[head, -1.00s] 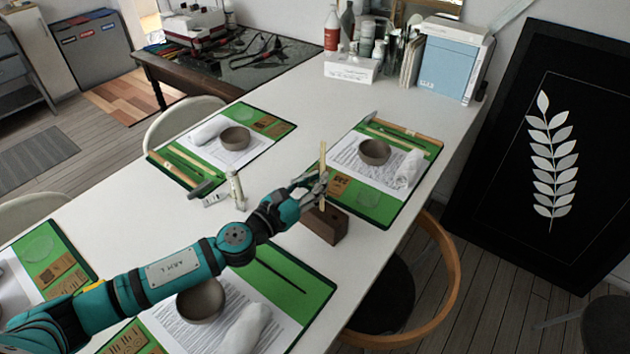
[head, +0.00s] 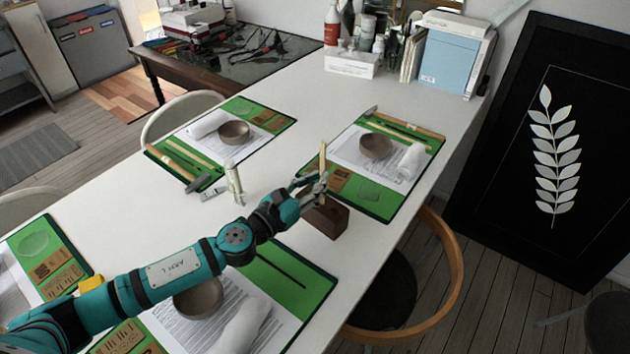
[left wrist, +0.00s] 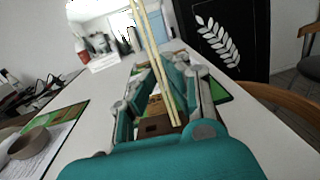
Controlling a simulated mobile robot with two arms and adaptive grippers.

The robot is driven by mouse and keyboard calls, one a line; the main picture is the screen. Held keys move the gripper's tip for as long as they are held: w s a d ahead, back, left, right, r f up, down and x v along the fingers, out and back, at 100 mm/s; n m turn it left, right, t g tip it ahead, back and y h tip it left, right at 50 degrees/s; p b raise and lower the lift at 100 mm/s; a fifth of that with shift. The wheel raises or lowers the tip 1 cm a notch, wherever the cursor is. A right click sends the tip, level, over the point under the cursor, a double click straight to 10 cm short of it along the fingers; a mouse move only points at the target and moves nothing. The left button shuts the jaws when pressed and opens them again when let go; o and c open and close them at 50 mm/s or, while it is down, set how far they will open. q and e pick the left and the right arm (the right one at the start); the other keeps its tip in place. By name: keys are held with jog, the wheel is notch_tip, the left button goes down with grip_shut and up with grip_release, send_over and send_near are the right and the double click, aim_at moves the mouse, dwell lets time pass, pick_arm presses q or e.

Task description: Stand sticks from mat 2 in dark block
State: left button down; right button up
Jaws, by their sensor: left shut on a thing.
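My left gripper (head: 316,188) is shut on pale wooden sticks (head: 322,160), held nearly upright. In the left wrist view, two thin pale lengths (left wrist: 153,55) run side by side between the fingers. The dark wooden block (head: 328,219) stands on the white table just below the gripper, partly hidden by it. Part of the block also shows between the fingers in the left wrist view (left wrist: 155,127). I cannot tell whether the stick ends touch the block or sit in a hole. The right gripper is not in view.
Green mats with paper, bowls and rolled cloths lie around the table: far right (head: 381,214), far left (head: 283,126), front (head: 312,287) and left edge. A dark stick (head: 282,269) lies on the front mat. A white bottle (head: 233,178) stands mid-table. A wooden chair (head: 455,262) is at the right.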

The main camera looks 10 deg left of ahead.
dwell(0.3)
pick_arm(q)
jog(key=c, duration=1.3)
grip_release()
jog(key=shift+o, duration=0.2)
jog(key=shift+s, duration=0.1)
jog(key=b+v, duration=0.2)
jog(key=v, duration=0.6)
jog(key=shift+s+a+b, duration=0.15)
jog(key=shift+s+b, duration=0.2)
